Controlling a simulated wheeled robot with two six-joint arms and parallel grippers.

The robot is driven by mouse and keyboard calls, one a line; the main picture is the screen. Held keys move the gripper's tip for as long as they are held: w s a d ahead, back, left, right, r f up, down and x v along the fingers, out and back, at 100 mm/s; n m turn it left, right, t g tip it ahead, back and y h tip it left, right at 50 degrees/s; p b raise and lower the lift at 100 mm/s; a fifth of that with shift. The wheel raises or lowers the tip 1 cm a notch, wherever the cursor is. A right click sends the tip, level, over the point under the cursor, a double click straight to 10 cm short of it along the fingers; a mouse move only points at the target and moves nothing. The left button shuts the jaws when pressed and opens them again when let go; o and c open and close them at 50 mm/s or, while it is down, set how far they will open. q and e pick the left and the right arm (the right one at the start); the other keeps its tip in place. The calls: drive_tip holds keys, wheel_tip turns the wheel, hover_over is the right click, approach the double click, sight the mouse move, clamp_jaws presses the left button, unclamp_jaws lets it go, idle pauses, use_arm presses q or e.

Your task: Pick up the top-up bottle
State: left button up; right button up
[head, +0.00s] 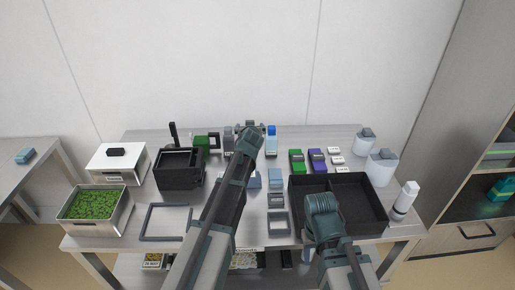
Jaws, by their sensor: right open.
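A white bottle with a dark band (404,199), which looks like the top-up bottle, stands tilted in the picture at the right front corner of the table. My right gripper (322,204) is over the front part of the black divided tray, left of the bottle and apart from it. It is open; its fingertips are hard to make out. My left arm reaches across the middle of the table, with its far end (249,132) near the back row. Whether its jaws are open or shut cannot be seen.
The black divided tray (374,222) lies between my right gripper and the bottle. Two white jars with grey lids (382,168) stand behind the bottle. A black machine (180,178) and a bin of green pieces (96,228) are at left. A shelf unit stands at right.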

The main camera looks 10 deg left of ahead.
use_arm(q)
wheel_tip(320, 180, down, 8)
drive_tip(key=b, duration=0.8)
drive_tip(key=b+x, duration=0.2)
drive_tip(key=x, duration=0.5)
drive_tip(key=shift+w+b, duration=0.25)
drive_tip(key=shift+b, duration=0.15)
drive_tip(key=c, duration=1.6)
